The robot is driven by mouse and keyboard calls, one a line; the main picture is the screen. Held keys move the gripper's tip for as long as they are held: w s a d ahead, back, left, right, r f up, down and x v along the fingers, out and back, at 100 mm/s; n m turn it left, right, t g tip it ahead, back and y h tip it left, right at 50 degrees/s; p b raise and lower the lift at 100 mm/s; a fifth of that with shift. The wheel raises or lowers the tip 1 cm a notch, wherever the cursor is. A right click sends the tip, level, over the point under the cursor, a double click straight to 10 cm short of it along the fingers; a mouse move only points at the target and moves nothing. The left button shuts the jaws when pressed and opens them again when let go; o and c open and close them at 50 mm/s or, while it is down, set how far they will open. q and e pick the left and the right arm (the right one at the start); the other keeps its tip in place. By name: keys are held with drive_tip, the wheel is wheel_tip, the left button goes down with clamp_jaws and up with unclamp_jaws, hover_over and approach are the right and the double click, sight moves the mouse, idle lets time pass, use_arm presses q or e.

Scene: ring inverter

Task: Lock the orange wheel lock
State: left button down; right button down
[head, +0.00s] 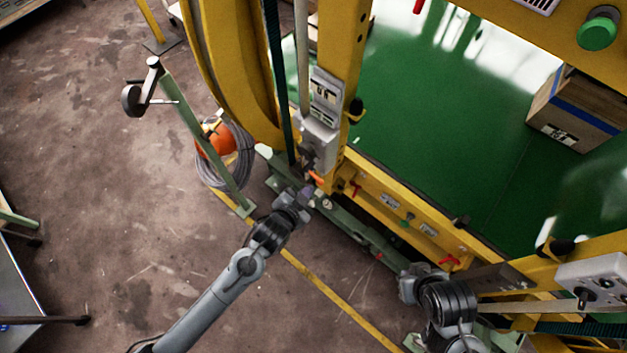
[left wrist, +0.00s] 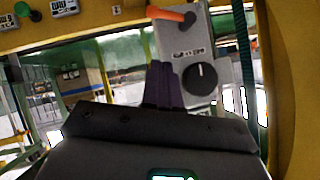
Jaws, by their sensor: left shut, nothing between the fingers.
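The orange wheel lock (head: 316,178) is a small orange lever low on the yellow frame, just beside my left gripper (head: 310,196) in the head view. In the left wrist view the orange lever (left wrist: 170,14) lies nearly level across the top of a grey panel (left wrist: 199,55) with a black knob. My left gripper (left wrist: 163,85) is shut and empty, its dark fingers upright in front of the panel, below the lever. I cannot tell whether the fingertips touch the panel. My right arm is at the lower right of the head view; its fingers cannot be made out.
The yellow frame (head: 392,205) stands close around my left gripper. A green post (head: 205,139) with a grey cable coil (head: 243,152) and an orange object is to the left. A box (head: 571,113) stands at the right.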

use_arm(q)
drive_tip(key=w+d+f, duration=0.2)
drive_tip(key=w+f, duration=0.5)
drive_tip(key=shift+b, duration=0.3)
drive_tip(key=shift+f, duration=0.15)
drive_tip(key=shift+s, duration=0.1)
drive_tip(key=shift+f+m, duration=0.2)
drive_tip(key=shift+m, duration=0.1)
